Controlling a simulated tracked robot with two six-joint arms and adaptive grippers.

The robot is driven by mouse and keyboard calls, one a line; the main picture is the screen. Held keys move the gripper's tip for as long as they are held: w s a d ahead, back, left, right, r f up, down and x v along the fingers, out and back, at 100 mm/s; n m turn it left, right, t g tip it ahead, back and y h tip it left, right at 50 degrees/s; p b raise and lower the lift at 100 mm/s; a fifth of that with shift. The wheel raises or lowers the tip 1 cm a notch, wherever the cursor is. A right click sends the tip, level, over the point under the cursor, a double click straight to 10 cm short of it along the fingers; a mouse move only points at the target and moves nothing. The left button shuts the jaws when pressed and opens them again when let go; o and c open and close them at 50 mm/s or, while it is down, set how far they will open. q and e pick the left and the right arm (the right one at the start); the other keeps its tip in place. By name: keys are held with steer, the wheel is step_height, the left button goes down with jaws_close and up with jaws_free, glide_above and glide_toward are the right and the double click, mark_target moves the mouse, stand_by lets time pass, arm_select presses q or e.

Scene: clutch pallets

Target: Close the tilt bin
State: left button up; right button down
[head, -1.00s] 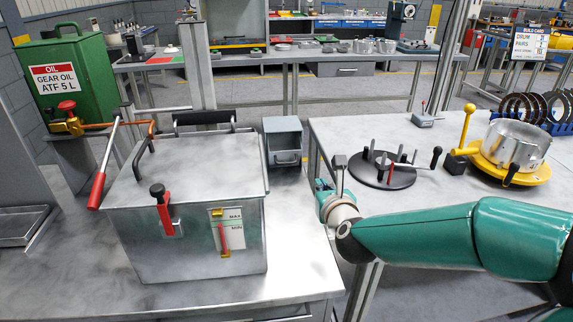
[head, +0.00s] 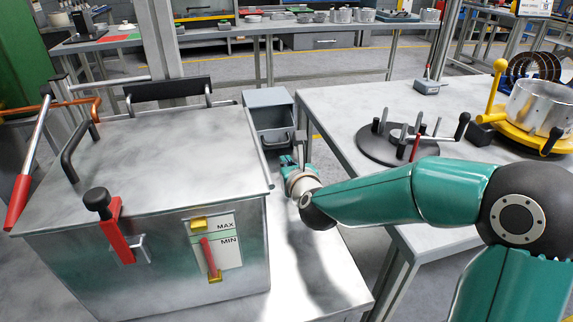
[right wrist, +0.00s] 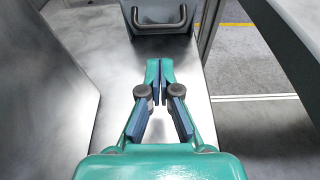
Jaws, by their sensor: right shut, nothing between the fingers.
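The tilt bin (head: 269,98) is a small grey metal box on the bench, behind the right end of the large tank. Its front panel (head: 276,140) carries a handle and appears tilted out, with a dark gap above it. In the right wrist view the panel and its dark handle (right wrist: 160,20) show at the top. My right gripper (head: 294,161) is just in front of the bin, low over the bench. In the right wrist view its fingers (right wrist: 160,64) are together and empty, pointing at the panel, with a visible gap below the handle. My left gripper is out of view.
The large metal tank (head: 180,165) stands close on the left, with handles and a red latch. The right table (head: 340,110) holds a round black fixture (head: 392,146) and a yellow-based drum (head: 535,108). Bare bench lies under my right gripper.

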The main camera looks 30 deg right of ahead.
mark_target(272, 132)
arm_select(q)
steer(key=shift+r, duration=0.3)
arm_select(e)
steer(key=x, duration=0.7)
steer(key=shift+w+f, duration=0.1)
arm_select(q)
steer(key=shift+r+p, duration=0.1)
steer(key=shift+p, duration=0.25)
